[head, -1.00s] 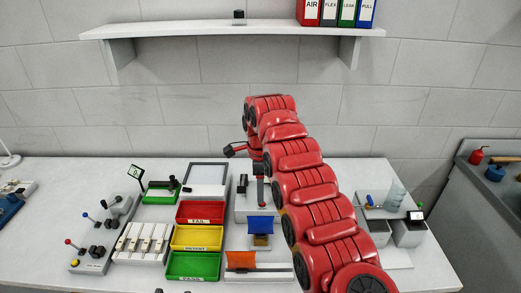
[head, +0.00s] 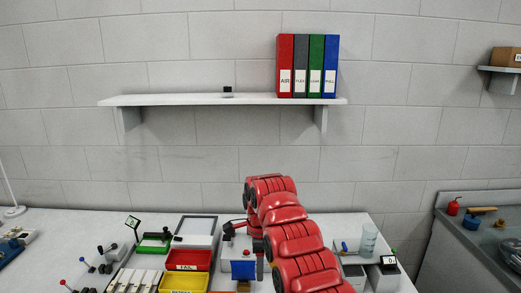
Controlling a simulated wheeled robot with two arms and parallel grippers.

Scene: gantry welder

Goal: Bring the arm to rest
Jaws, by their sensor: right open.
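My right arm (head: 290,235), in thick red segments, rises from the bottom centre and reaches over the bench (head: 345,222). Its far end bends down behind the front segments. My right gripper (head: 230,229) shows small and dark there, low over the bench beside a white-framed grey panel (head: 196,228). It is open, and I see nothing held in it. The arm hides part of the bench equipment behind it. My left gripper and left arm are outside the view.
A red bin (head: 188,260) and a yellow bin (head: 183,280) stand left of the arm. A small blue-topped unit (head: 243,268) is close to it. A clear cup (head: 369,238) stands to the right. A shelf (head: 180,99) with binders (head: 308,65) hangs above; wall space below it is free.

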